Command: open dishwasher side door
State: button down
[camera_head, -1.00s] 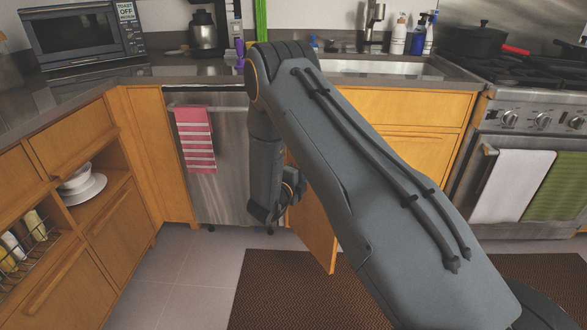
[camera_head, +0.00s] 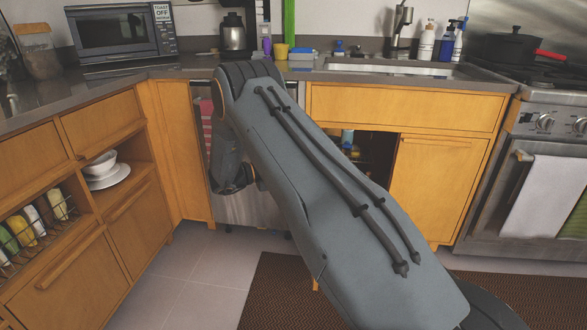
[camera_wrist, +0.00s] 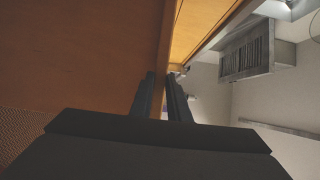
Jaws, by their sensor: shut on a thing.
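The wooden cabinet door beside the dishwasher stands open; its broad face (camera_wrist: 80,55) fills the left of the wrist view. My gripper (camera_wrist: 165,85) is shut on its edge, with a strip of wood between the dark fingers. In the head view my arm hides the gripper and nearly all of the door. The open cabinet interior (camera_head: 372,155) shows right of my arm, with a few small items inside. The steel dishwasher (camera_head: 250,208) is behind my arm, its front closed, with a pink towel (camera_head: 206,125) partly visible.
The sink counter (camera_head: 400,77) runs above the open cabinet. A stove with a white towel (camera_head: 543,197) stands at right. Wooden drawers (camera_head: 75,270) line the left. A brown mat (camera_head: 262,300) lies on the floor; tiles left of it are clear.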

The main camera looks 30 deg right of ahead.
jog(key=shift+w, duration=0.1)
jog(key=c, duration=1.7)
grip_release()
jog(key=shift+d, duration=0.1)
jog(key=shift+w+a, duration=0.2)
jog(key=shift+a, duration=3.8)
